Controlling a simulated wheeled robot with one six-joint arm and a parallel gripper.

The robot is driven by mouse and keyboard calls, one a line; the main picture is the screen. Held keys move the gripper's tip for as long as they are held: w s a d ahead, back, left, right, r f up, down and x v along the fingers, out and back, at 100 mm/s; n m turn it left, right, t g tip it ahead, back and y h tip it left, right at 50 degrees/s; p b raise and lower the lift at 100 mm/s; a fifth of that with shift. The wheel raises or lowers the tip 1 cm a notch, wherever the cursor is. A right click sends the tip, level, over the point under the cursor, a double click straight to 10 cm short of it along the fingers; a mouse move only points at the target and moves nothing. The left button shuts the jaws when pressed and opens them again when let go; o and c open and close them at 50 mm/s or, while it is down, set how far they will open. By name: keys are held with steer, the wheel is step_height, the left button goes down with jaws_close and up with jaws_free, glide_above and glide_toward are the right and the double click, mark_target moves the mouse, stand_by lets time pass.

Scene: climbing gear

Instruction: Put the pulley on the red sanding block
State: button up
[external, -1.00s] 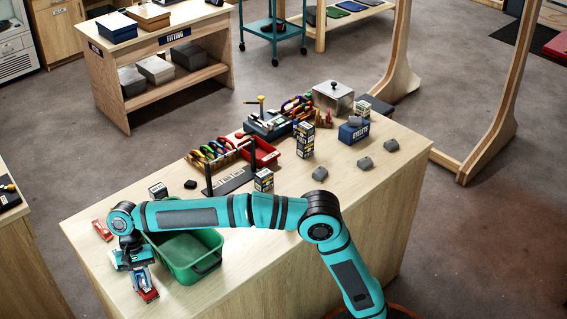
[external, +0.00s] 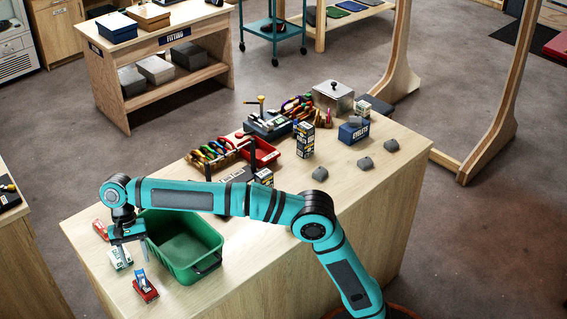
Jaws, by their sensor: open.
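The red sanding block (external: 146,293) lies near the front left corner of the wooden table. A small light blue and grey piece, which looks like the pulley (external: 140,277), sits on top of it, tilted or upright; I cannot tell which. My gripper (external: 129,243) is open and points down, above and behind the red block, apart from the pulley. A white and green block (external: 120,258) lies just below my gripper, partly covered by it. Another red item (external: 101,230) lies farther back at the left edge.
A green bin (external: 183,245) stands close to the right of my gripper, under my forearm. Farther back are a red tray (external: 262,152), pens, boxes, a metal box (external: 333,98) and several grey pieces on the right. The table (external: 250,262) is bare at front right.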

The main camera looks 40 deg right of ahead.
steer(key=v, duration=0.3)
steer(key=shift+w+r, duration=0.15)
steer(key=shift+r, duration=0.2)
steer(key=shift+d, duration=0.15)
steer(key=d+r+t+y, duration=0.15)
steer(key=d+t, duration=0.25)
steer(key=d, duration=0.8)
steer(key=d+r+n+t+y, duration=0.1)
steer(key=d+r+t, duration=0.2)
steer(key=d, duration=0.8)
steer(key=d+r+t+y, duration=0.15)
steer(key=d+t, duration=0.25)
steer(key=d, duration=0.8)
steer(key=s+d+f+n+t+h, duration=0.1)
steer(key=s+d+f+t+h, duration=0.1)
steer(key=s+d+t, duration=0.3)
steer(key=s+d+f+n+t+h, duration=0.2)
steer(key=s+d+t, duration=0.3)
steer(key=s+d, duration=0.8)
steer(key=d+h, duration=0.1)
steer(key=d, duration=0.3)
steer(key=shift+s+d+f+h, duration=0.25)
steer(key=shift+d+h, duration=0.15)
